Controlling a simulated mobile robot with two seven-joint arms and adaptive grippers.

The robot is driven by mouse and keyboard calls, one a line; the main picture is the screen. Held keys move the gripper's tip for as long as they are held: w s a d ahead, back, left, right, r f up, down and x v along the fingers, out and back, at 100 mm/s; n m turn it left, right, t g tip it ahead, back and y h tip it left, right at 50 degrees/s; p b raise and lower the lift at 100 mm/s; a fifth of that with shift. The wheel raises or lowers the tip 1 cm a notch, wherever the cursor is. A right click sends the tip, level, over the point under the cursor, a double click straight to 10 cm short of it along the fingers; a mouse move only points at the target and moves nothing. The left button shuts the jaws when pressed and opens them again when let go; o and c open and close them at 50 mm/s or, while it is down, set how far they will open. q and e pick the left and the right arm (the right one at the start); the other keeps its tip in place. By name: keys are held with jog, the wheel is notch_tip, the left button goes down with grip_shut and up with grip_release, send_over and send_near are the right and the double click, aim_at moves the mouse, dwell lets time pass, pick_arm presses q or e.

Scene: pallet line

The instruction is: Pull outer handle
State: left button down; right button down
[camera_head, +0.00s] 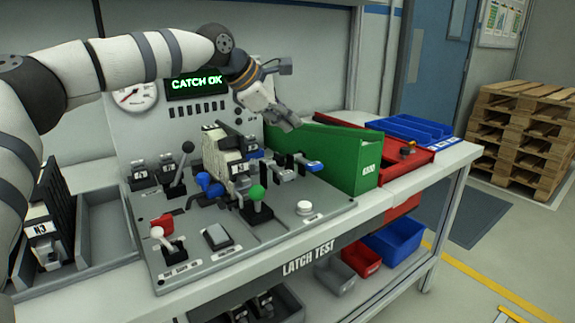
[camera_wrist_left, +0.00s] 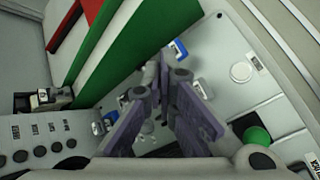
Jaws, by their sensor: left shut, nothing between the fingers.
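The latch test panel (camera_head: 283,222) carries a latch block with handles. A blue-tipped handle (camera_head: 314,166) sticks out at its right end, and it seems to be the blue-and-white piece in the left wrist view (camera_wrist_left: 177,50). Another blue part (camera_head: 209,186) is on the block's left side. Which handle is the outer one is not marked. My left gripper (camera_head: 289,123) hangs above and behind the blue-tipped handle, apart from it. Its fingers (camera_wrist_left: 163,72) are shut and empty, and hide part of the panel in the wrist view. My right gripper is not in view.
A green bin (camera_head: 365,173) stands close right of the panel, beside the gripper. A green-knobbed lever (camera_head: 257,193), a black-knobbed lever (camera_head: 187,147) and a white button (camera_head: 304,208) rise from the panel. A display (camera_head: 197,84) behind reads CATCH OK.

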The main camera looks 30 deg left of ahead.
aim_at(288, 174)
pick_arm(q)
jog(key=shift+s+d+r, duration=0.1)
jog(key=shift+s+r, duration=0.1)
jog(key=shift+r, duration=0.1)
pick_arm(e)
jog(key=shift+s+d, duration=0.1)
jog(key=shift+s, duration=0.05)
